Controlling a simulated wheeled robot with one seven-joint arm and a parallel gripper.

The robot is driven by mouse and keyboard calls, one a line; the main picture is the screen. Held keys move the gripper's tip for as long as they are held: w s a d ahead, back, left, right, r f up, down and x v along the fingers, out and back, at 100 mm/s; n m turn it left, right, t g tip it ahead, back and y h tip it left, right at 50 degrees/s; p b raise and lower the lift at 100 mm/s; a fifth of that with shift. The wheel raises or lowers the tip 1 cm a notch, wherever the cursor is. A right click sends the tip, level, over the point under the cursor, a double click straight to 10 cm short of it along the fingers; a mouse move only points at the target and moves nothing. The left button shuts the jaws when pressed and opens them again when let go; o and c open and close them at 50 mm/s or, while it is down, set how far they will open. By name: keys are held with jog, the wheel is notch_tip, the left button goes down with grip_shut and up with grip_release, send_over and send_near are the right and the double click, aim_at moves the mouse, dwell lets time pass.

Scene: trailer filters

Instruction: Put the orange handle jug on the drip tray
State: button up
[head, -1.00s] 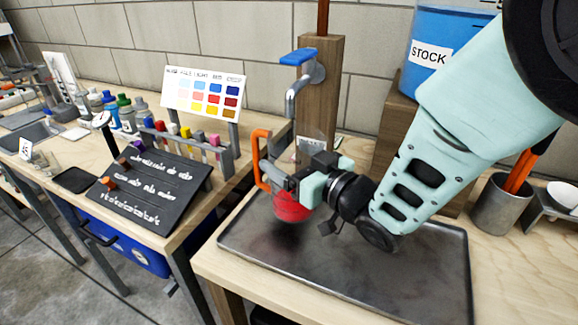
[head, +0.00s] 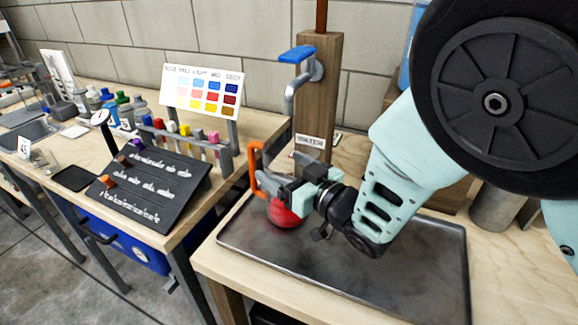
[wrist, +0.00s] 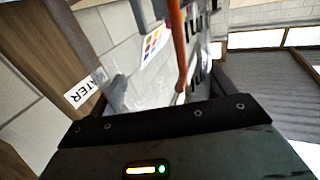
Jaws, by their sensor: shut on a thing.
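The orange handle jug shows in the head view as an orange handle (head: 255,165) above a body of red liquid (head: 284,213). The jug is over the left part of the dark metal drip tray (head: 400,262), below the blue-handled tap (head: 298,55). Its base is close to the tray surface; I cannot tell whether it touches. In the wrist view the orange handle (wrist: 180,50) rises between the fingers, with a clear jug wall beside it.
A wooden post with a WATER label (head: 310,142) stands behind the tray. A grey metal cup (head: 495,205) is to the right. A black sloped board (head: 155,185) and a colour chart (head: 203,92) stand on the left bench. The tray's middle and right are clear.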

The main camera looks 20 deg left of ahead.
jog(key=o, duration=1)
jog(key=b+v, duration=0.1)
jog(key=v, duration=1.1)
jog(key=shift+r, duration=0.15)
